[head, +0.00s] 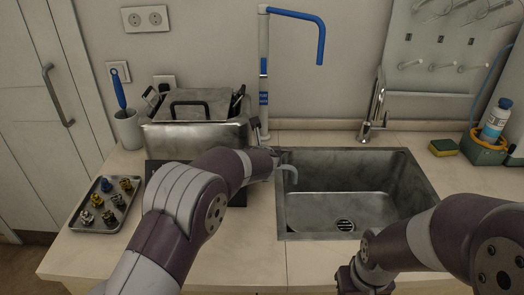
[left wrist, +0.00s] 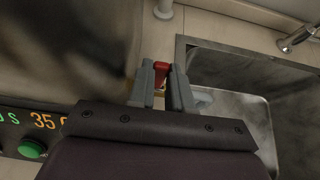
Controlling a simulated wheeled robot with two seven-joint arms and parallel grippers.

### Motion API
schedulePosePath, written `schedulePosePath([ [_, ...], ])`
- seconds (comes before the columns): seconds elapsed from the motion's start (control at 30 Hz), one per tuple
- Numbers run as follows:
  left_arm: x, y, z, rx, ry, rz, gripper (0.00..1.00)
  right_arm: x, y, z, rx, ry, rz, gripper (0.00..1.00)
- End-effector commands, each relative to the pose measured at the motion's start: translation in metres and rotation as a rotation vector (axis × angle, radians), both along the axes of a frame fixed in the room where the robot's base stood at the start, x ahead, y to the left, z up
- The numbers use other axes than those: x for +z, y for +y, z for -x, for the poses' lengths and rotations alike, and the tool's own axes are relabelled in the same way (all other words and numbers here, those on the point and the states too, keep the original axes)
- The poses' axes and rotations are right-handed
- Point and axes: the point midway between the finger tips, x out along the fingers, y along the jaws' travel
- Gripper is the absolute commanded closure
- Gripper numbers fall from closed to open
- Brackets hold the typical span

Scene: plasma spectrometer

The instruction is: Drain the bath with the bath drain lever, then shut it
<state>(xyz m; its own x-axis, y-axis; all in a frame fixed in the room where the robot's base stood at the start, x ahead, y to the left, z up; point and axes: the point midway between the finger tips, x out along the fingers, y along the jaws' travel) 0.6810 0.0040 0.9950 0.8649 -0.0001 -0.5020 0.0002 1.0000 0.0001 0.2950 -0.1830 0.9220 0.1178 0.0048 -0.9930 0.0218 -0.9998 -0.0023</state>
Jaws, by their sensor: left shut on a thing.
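The bath (head: 197,138) is a metal tank with a handled lid, standing left of the sink. The red bath drain lever (left wrist: 161,68) shows in the left wrist view between the fingertips of my left gripper (left wrist: 160,84), which is shut on it. In the head view my left gripper (head: 274,158) is at the bath's right side by the sink's left rim, and my arm hides the lever. A pale curved spout (head: 289,170) reaches over the sink's left edge. My right gripper (head: 351,277) is low in front of the sink; its fingers are unclear.
The metal sink (head: 340,205) has a drain grate (head: 345,225) and a tap (head: 375,110). A tray of small parts (head: 106,203) lies at the left. A cup with a blue brush (head: 127,128), a blue-white stand (head: 263,75) and a sponge (head: 443,147) stand around. The bath's front shows a green button (left wrist: 32,149).

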Motion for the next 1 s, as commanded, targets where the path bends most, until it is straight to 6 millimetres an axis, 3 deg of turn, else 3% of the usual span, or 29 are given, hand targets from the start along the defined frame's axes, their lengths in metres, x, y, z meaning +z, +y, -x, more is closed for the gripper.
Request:
schedulePosePath([
  [0.03,0.0,0.0,0.0,0.0,0.0,0.0,1.0,0.0,0.0,0.0,0.0,0.0,0.0,0.64],
  [0.07,0.0,0.0,0.0,0.0,0.0,0.0,0.74,0.0,0.0,0.0,0.0,0.0,0.0,0.64],
  [0.1,0.0,0.0,0.0,0.0,0.0,0.0,0.7,0.0,0.0,0.0,0.0,0.0,0.0,0.64],
  [0.47,0.003,0.0,0.005,0.0,-0.001,0.0,0.7,-0.002,0.0,0.0,0.0,0.0,0.0,0.64],
  [1.0,0.056,0.0,0.097,-0.001,-0.001,0.001,0.7,-0.013,0.0,0.0,0.0,0.0,0.0,0.64],
])
